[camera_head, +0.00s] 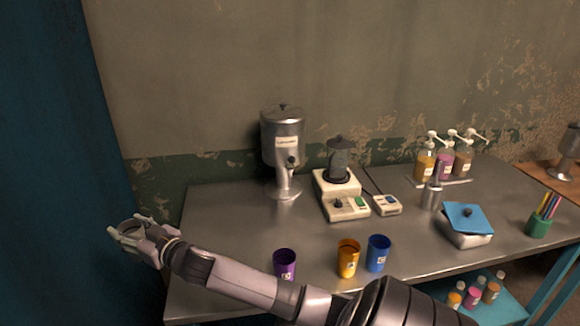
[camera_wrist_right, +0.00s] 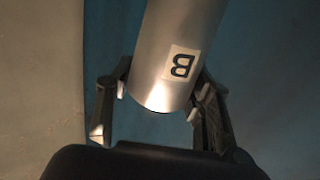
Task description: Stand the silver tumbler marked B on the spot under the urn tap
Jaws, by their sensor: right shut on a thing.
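The silver tumbler (camera_wrist_right: 180,45) with a black B on a pale label lies between the fingers of my right gripper (camera_wrist_right: 155,105) in the wrist view. My right gripper (camera_head: 138,234) is shut on it. In the head view this gripper is past the table's left end, left of the urn, and the tumbler is hard to make out. The urn (camera_head: 281,150) is a silver vessel with a label, standing at the back of the table. Its tap (camera_head: 291,164) is at its lower front, above a round base (camera_head: 285,190). My left gripper is out of view.
Purple (camera_head: 285,264), orange (camera_head: 347,260) and blue (camera_head: 378,254) tumblers stand along the table's (camera_head: 225,225) front, close to my right forearm. A white appliance (camera_head: 345,206) stands right of the urn. The tabletop left of and in front of the urn is clear.

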